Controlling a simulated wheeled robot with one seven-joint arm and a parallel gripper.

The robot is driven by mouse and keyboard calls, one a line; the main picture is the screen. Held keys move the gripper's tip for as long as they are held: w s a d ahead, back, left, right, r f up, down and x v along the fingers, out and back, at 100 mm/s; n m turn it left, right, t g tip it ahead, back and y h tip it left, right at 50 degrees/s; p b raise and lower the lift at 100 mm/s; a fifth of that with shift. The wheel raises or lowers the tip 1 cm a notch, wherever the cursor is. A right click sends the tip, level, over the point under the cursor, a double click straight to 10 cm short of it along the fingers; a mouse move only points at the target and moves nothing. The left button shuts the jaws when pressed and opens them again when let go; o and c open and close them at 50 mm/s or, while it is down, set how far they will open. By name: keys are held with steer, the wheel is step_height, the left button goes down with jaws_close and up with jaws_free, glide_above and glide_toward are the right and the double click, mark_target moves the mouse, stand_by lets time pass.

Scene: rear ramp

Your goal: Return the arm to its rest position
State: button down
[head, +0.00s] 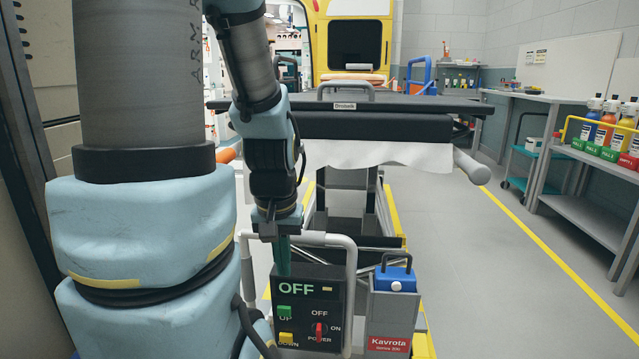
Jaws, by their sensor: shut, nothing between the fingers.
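My arm comes down from the upper left in the head view, with large blue and grey links in the foreground. My gripper (283,270) hangs pointing down at the top of a dark control box (305,304). Its narrow fingers look shut and hold nothing. I cannot tell whether the fingertips touch the box or are just in front of it. The box has a display reading OFF, a green UP button (285,312), a yellow DOWN button (286,338) and a red POWER switch (320,331).
A stretcher (400,127) with a white sheet stands behind the box, close to my arm. A blue-topped Kavrota unit (391,305) is right of the box. Shelves with bottles (605,130) line the right wall. The floor (490,260) between is clear.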

step_height(320, 180, up, 28)
steer(key=p, duration=2.5)
steer(key=shift+p, duration=0.4)
